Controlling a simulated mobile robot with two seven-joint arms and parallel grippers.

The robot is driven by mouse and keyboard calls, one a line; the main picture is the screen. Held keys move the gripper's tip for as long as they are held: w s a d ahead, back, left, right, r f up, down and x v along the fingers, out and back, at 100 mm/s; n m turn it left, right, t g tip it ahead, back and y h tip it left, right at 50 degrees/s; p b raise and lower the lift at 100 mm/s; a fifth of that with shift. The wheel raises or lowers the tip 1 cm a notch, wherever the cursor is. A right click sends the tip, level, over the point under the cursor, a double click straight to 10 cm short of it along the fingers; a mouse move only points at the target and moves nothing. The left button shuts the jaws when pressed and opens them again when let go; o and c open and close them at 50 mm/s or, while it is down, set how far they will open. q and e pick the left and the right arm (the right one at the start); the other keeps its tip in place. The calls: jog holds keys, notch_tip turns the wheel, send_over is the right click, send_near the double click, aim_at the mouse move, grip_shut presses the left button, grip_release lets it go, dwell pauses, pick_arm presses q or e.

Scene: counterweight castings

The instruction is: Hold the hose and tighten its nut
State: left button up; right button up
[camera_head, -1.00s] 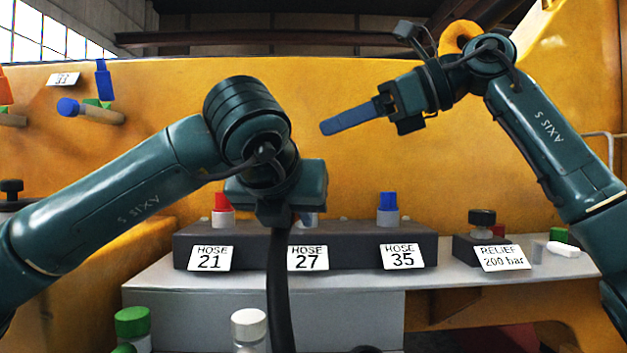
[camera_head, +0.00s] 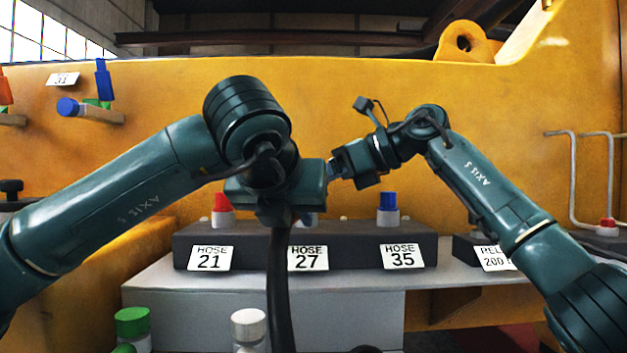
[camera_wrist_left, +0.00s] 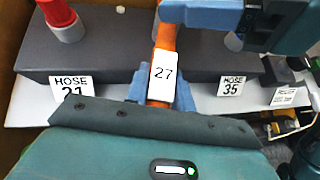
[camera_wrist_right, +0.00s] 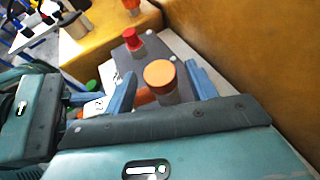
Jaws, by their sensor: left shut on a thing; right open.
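My left gripper (camera_wrist_left: 163,92) is shut on the orange hose, which carries a white tag "27" (camera_wrist_left: 162,76) in the left wrist view. In the head view a dark hose length (camera_head: 280,290) hangs below this gripper, whose fingertips are hidden. My right gripper (camera_wrist_right: 160,88) is open, one blue finger on each side of an orange-topped grey fitting (camera_wrist_right: 160,76), likely the nut. I cannot tell whether the fingers touch it. In the head view the right gripper (camera_head: 335,170) is partly hidden behind the left one, above the HOSE 27 label (camera_head: 307,258).
The dark manifold block (camera_head: 345,243) also bears a red-capped port (camera_head: 221,205) at HOSE 21 and a blue-capped port (camera_head: 388,205) at HOSE 35. A relief valve label (camera_head: 494,258) is at right. Green-capped (camera_head: 132,320) and white-capped (camera_head: 248,325) fittings stand in front. A yellow wall closes the back.

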jog(key=shift+w+a+f, duration=0.1)
jog(key=shift+a+f, duration=0.05)
jog(key=shift+a, duration=0.15)
jog(key=shift+c, duration=0.5)
jog(key=c, duration=0.9)
